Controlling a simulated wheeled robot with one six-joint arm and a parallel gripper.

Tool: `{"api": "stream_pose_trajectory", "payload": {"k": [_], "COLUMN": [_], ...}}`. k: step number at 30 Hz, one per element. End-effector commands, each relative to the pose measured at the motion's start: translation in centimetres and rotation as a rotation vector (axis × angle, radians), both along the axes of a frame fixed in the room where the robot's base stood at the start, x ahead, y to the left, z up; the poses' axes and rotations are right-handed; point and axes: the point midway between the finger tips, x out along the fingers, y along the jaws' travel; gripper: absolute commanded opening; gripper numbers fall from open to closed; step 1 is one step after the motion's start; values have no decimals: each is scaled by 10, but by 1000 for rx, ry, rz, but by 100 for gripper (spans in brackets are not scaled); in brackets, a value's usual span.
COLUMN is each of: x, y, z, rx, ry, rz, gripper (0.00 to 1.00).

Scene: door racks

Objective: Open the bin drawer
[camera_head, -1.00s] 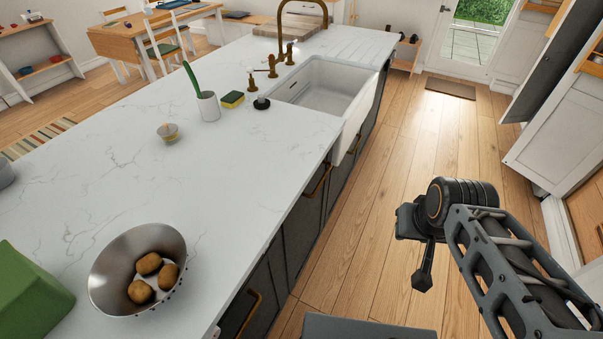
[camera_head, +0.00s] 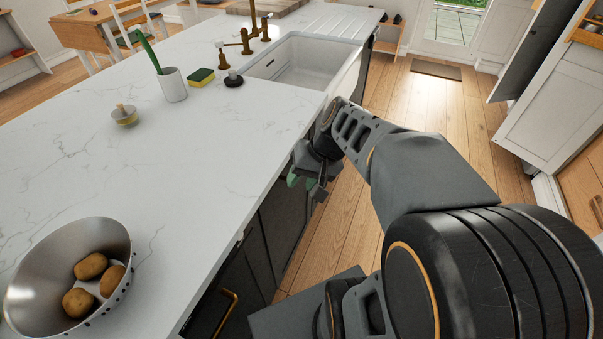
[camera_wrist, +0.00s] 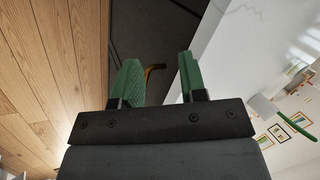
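Dark drawer or cabinet fronts (camera_head: 262,250) run along the side of the island; I cannot tell from labels which is the bin drawer. In the wrist view a dark front (camera_wrist: 150,30) with a brass handle (camera_wrist: 156,67) lies ahead. My gripper (camera_head: 305,183) is beside the dark fronts, just below the worktop edge, and hides part of them. In the wrist view its green fingers (camera_wrist: 160,80) are apart, with the handle showing in the gap between them. Part of the handle is hidden behind the left finger; contact cannot be told. The fronts look shut.
The white marble worktop (camera_head: 190,150) overhangs close to my gripper. A metal bowl of potatoes (camera_head: 30,285) stands near its edge. Another brass handle (camera_head: 225,314) is on a nearer front. The wooden floor (camera_head: 420,110) is clear toward the far door.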

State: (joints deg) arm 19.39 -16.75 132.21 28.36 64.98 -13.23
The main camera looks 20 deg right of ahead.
Motion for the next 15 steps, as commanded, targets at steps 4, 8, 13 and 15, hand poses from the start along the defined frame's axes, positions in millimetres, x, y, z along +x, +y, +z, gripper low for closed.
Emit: {"api": "stream_pose_trajectory", "payload": {"k": [4, 8, 13, 15], "x": [31, 56, 76, 79], "y": [-29, -65, -117, -137], "z": [-57, -80, -100, -106], "rx": [261, 461, 649, 701], "ry": [-19, -104, -255, -316], "rz": [-129, -227, -332, -366], "gripper": [39, 39, 39, 39]}}
